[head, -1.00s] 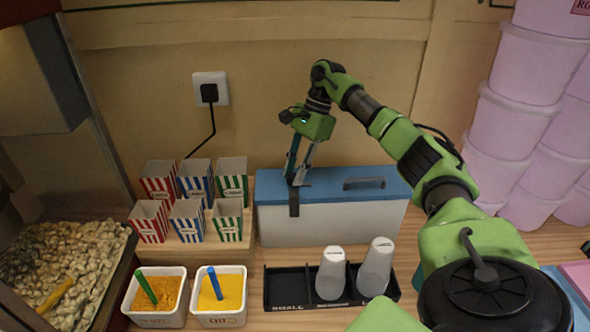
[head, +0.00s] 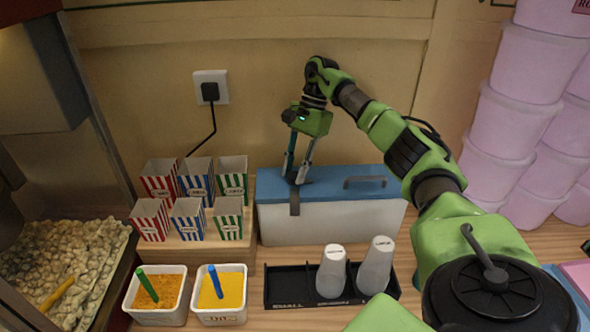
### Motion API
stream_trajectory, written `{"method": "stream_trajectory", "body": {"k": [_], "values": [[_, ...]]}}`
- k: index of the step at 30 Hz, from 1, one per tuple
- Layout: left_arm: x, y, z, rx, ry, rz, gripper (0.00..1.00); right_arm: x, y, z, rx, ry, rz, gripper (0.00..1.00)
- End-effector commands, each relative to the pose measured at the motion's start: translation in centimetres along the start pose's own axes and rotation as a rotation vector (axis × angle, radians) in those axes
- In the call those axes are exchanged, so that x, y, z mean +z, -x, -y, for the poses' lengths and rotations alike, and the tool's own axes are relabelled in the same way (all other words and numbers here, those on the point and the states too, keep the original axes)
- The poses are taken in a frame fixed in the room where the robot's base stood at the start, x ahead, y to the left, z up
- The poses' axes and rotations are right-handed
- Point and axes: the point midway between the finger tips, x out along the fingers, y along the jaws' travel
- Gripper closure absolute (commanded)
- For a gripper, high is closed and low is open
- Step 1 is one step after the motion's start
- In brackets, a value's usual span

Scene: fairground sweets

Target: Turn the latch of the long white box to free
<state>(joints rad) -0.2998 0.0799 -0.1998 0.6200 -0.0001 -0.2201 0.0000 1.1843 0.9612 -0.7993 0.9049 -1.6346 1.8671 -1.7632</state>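The long white box (head: 330,225) with its blue lid (head: 340,198) stands against the wall, behind the cup tray. Its dark latch (head: 295,204) hangs straight down over the front edge of the lid, left of the middle. My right gripper (head: 296,181) points down from above, with its fingertips at the top end of the latch. The fingers come close together there; whether they grip the latch is too small to tell. The lid has a dark handle (head: 366,180) to the right. My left gripper is not in view.
Striped paper boxes (head: 190,218) stand on a wooden step (head: 200,256) left of the box. Two tubs (head: 218,318) sit front left. Pink buckets (head: 500,130) rise at the right.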

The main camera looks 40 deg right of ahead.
Motion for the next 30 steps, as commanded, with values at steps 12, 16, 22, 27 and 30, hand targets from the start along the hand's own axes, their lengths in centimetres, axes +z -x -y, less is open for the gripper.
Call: {"method": "stream_trajectory", "body": {"k": [12, 16, 22, 27, 30], "values": [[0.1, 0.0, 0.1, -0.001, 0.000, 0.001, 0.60, 0.0, 0.2, 0.0, -0.001, -0.001, 0.000, 0.61], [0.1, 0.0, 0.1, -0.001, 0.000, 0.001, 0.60, 0.0, 1.6, 0.1, -0.004, -0.001, 0.000, 0.61], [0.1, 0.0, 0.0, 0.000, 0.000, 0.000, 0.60, 0.0, 5.0, 0.1, -0.005, -0.002, 0.000, 0.61], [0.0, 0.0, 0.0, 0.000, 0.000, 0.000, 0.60, 0.0, 6.9, 0.1, -0.002, -0.001, 0.001, 0.61], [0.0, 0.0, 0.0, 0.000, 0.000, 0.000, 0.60, 0.0, 7.4, 0.1, -0.001, 0.000, 0.000, 0.61]]}}
